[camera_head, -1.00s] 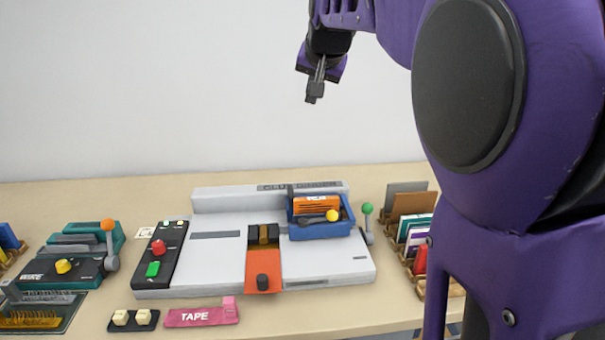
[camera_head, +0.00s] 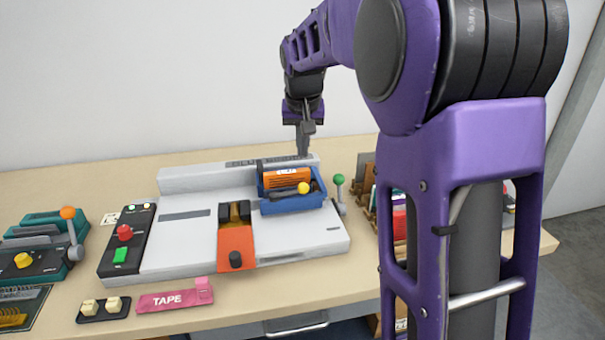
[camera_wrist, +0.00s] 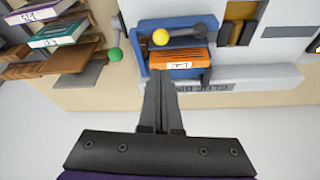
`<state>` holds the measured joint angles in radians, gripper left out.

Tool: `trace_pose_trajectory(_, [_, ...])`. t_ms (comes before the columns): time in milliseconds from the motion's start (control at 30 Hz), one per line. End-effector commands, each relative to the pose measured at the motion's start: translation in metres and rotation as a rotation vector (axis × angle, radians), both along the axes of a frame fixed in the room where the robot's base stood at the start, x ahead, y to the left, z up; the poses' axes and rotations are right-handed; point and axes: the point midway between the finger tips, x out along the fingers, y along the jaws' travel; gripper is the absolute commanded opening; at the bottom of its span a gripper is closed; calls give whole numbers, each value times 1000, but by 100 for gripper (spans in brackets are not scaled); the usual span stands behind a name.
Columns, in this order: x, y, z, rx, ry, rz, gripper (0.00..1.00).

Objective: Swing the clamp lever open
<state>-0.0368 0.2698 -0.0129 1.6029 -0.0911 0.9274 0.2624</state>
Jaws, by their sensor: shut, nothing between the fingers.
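The glue binder (camera_head: 180,235) is a pale machine on the table. At its back right sits a blue carriage (camera_head: 292,205) holding an orange book (camera_head: 287,180). A dark lever with a yellow knob (camera_head: 304,187) lies across the carriage front; the knob also shows in the wrist view (camera_wrist: 160,37). A grey lever with a green knob (camera_head: 339,179) stands at the binder's right side. I cannot tell which one is the clamp lever. My gripper (camera_head: 303,153) is shut and empty, pointing down behind the carriage. In the wrist view its fingertips (camera_wrist: 160,78) appear just short of the orange book.
A teal wire machine (camera_head: 35,250) with an orange-knobbed lever (camera_head: 68,213) stands at left. A black control panel (camera_head: 128,240), an orange block (camera_head: 236,247) and a pink tape piece (camera_head: 175,299) are nearby. Wooden racks (camera_wrist: 75,57) with books stand beyond the green knob.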

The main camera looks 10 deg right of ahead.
Motion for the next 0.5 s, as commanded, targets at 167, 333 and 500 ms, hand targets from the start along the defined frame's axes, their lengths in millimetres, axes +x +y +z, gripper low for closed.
trace_pose_trajectory(167, [1,0,-2,0,0,-1,0])
trace_pose_trajectory(333, [7,-2,-21,1,2,-1,0])
trace_pose_trajectory(500, [18,-4,-52,0,3,-1,0])
